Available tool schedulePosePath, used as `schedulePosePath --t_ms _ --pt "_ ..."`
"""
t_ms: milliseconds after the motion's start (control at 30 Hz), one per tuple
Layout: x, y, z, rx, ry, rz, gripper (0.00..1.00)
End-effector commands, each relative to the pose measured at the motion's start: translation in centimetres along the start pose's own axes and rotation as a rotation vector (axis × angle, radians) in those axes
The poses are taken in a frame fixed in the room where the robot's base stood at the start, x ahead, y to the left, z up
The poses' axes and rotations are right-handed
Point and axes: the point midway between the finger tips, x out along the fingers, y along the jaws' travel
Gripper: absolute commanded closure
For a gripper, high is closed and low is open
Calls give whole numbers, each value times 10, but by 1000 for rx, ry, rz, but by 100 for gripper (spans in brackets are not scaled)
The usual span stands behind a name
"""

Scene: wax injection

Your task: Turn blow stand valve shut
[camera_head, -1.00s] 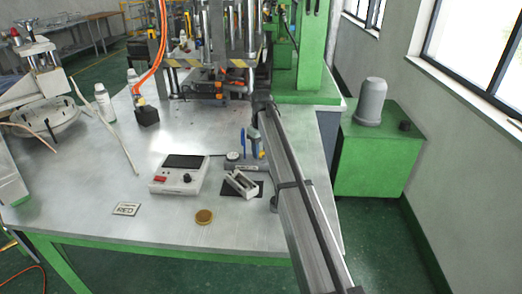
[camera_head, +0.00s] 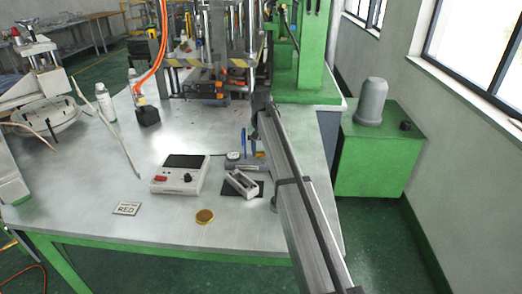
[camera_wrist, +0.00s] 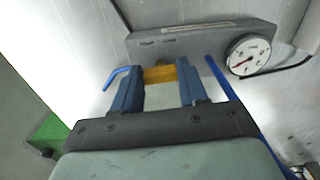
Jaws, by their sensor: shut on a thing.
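The blow stand (camera_wrist: 245,38) is a grey bar with a brass valve (camera_wrist: 160,73) on its near side in the wrist view. A thin blue bent piece (camera_wrist: 117,73) sticks out left of the valve, and a blue rod (camera_wrist: 222,78) runs on the right. My gripper (camera_wrist: 160,82) has its two dark blue fingers on either side of the brass valve, shut on it. The contact faces are partly hidden. A round dial gauge (camera_wrist: 249,55) sits at the stand's right. In the head view my gripper (camera_head: 253,148) is at the stand, largely covered by my arm.
A white control box (camera_head: 180,174) stands left of the stand. A grey metal part (camera_head: 241,182) lies on a dark pad close by. The press (camera_head: 210,65) rises behind.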

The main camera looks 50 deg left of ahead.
Motion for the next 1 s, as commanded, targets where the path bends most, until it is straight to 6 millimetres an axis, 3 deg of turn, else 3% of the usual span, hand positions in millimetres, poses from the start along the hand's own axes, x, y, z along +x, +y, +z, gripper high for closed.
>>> schedulePosePath --t_ms 700,733,1000 --pt "0 -1 1 81 -2 0 88" --pt "0 -1 1 81 -1 0 55" --pt "0 0 0 79 -1 0 32"
